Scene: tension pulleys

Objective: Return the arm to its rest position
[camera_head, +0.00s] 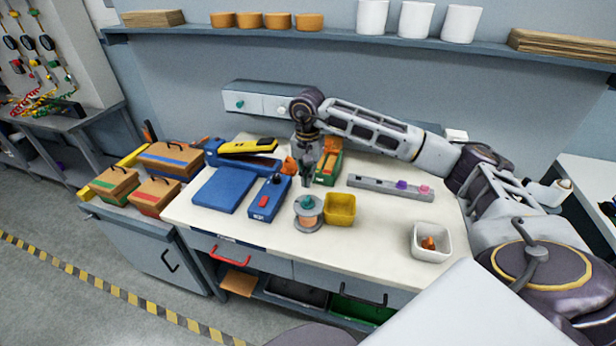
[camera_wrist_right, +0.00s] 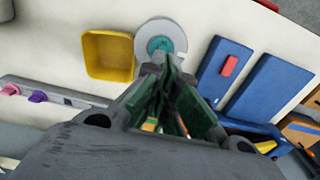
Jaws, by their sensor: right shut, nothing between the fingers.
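My right arm (camera_head: 375,128) comes in from the right and reaches across the back of the table. My right gripper (camera_head: 308,180) points down, shut and empty, over the middle of the table, behind a grey disc (camera_head: 308,222) with a teal centre. In the right wrist view its fingers (camera_wrist_right: 168,65) are together, and the tips overlap the edge of the teal-centred disc (camera_wrist_right: 172,38). I cannot tell whether they touch it. My left arm and gripper are not in view.
Close around the gripper are a yellow bin (camera_head: 340,209), a green box (camera_head: 329,170), a blue device (camera_head: 268,198) and a yellow stapler-like tool (camera_head: 248,146). A grey strip with knobs (camera_head: 390,188) and a white bowl (camera_head: 431,242) lie right. A shelf (camera_head: 330,36) runs above.

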